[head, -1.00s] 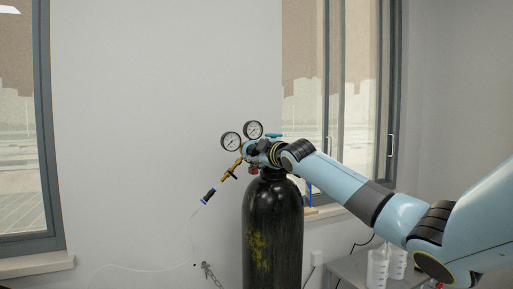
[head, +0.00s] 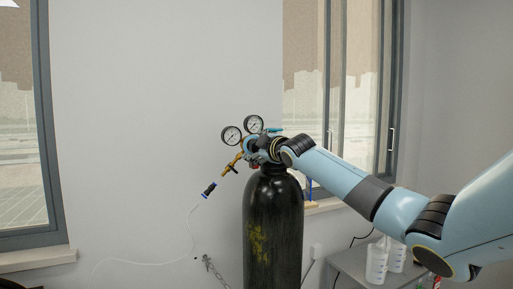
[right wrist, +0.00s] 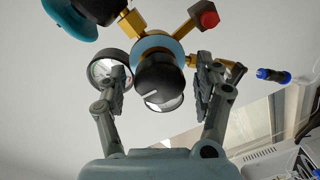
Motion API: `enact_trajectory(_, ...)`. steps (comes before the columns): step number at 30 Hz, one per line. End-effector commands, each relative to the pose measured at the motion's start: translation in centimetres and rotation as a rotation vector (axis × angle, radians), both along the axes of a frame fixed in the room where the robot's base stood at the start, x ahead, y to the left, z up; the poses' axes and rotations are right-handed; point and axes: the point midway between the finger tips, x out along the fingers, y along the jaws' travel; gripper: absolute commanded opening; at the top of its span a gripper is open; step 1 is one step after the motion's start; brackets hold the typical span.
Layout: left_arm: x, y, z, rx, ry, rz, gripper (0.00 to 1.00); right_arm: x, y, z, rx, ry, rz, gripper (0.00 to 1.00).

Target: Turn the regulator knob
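The regulator (head: 248,150), with two round gauges, sits on top of a black gas cylinder (head: 272,228). In the right wrist view the black regulator knob (right wrist: 160,78), with a white mark on its face, is in front of a blue disc. My right gripper (right wrist: 164,86) is open, with one finger on each side of the knob. Narrow gaps seem to show between the pads and the knob, so contact is not clear. In the head view my right wrist and arm hide most of the knob and fingers. My left gripper is not in view.
Brass fittings and a red-capped part (right wrist: 207,16) are close to the finger tips. A thin clear hose with a blue and black connector (head: 208,191) hangs left of the cylinder. A grey table (head: 352,265) with white beakers (head: 377,264) is at the lower right.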

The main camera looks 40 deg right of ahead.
Motion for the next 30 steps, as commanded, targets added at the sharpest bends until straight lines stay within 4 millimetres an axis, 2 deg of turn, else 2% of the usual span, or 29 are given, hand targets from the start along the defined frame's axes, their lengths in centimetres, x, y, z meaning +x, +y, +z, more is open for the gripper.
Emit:
enact_trajectory(8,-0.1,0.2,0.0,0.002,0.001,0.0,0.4,-0.5,0.0,0.0,-0.003,0.001,-0.001,0.69)
enact_trajectory(11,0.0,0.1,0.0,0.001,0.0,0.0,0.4,-1.7,0.3,0.0,-0.005,0.004,-0.001,0.69)
enact_trajectory(21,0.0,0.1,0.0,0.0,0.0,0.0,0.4,-8.6,2.5,0.5,-0.011,0.006,0.004,0.69)
enact_trajectory(25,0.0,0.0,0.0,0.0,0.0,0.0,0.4,-10.2,2.8,0.6,-0.01,0.006,-0.001,0.69)
enact_trajectory(30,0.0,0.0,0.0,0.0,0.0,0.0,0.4,-11.3,3.3,0.7,-0.003,0.002,0.0,0.69)
